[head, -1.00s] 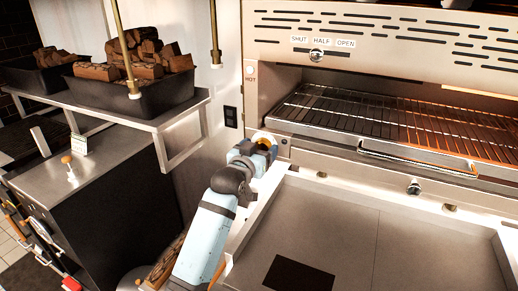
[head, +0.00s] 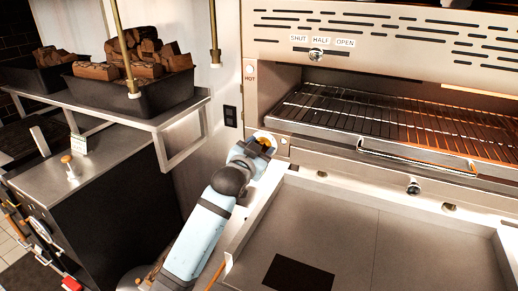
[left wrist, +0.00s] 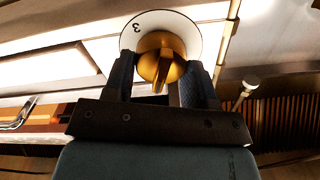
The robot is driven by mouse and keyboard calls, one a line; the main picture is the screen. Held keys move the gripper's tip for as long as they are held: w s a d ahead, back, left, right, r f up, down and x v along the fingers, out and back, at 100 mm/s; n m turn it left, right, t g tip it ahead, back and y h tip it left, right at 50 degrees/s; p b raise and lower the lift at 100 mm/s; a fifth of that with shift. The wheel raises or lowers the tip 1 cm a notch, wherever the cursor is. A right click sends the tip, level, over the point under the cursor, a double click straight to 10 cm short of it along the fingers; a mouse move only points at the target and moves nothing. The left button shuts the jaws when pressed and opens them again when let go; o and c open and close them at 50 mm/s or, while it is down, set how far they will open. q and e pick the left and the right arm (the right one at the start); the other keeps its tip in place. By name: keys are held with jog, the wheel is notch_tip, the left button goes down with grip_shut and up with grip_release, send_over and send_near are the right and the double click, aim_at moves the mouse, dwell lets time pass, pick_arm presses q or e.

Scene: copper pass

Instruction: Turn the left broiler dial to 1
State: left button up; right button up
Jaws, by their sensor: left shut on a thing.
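The left broiler dial has a brass knob (left wrist: 158,42) on a round white plate (left wrist: 192,30). A figure 3 shows on the plate, upside down, in the left wrist view; the other marks are hidden or out of frame. In the head view the dial (head: 267,136) sits on the broiler front, left of the rack, mostly covered by my gripper. My left gripper (left wrist: 162,76) is shut on the brass knob, one dark finger on each side of it. It also shows in the head view (head: 256,147). My right gripper is not in view.
The broiler rack (head: 370,122) with its front handle (head: 415,158) is right of the dial. A steel tray (head: 400,235) lies below. A shelf (head: 178,116) with a bin of logs (head: 135,97) stands at the left. A small knob (head: 413,188) is on the front panel.

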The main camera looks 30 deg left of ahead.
pick_arm(q)
jog(key=m, duration=0.3)
jog(key=shift+d, duration=0.1)
jog(key=shift+f+m, duration=0.1)
jog(key=shift+m, duration=1.3)
jog(key=o, duration=0.9)
